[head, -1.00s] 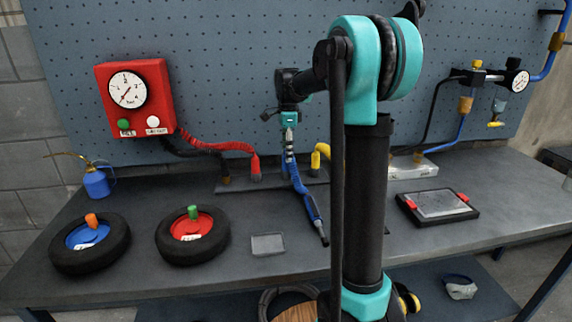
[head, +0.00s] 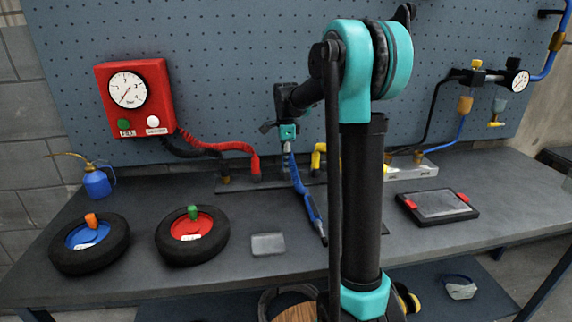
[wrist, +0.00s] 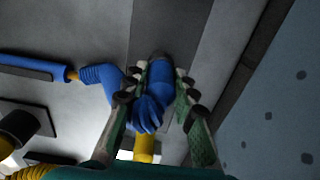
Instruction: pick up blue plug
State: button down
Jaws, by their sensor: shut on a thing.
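The blue plug (wrist: 158,88) shows in the wrist view between the two fingers of my gripper (wrist: 164,85), which is shut on it. The fingers press on its ribbed blue body from both sides. A blue elbow piece and hose (wrist: 100,78) lead off to the left. In the head view my gripper (head: 288,143) is small, above the middle of the bench, with the blue hose (head: 300,185) running down from it to a dark end on the bench. The plug itself is too small to make out clearly there.
A red gauge box (head: 160,125) hangs on the pegboard, with red and black hoses down to a dark rail. Two wheels (head: 120,250) (head: 222,252) lie at the left. A grey block (head: 268,244) and a tablet (head: 436,206) lie on the bench (head: 370,240).

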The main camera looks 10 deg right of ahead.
jog(key=shift+r, duration=0.1)
notch_tip(320, 180, up, 25)
jog(key=shift+f, duration=0.2)
dwell(1.1)
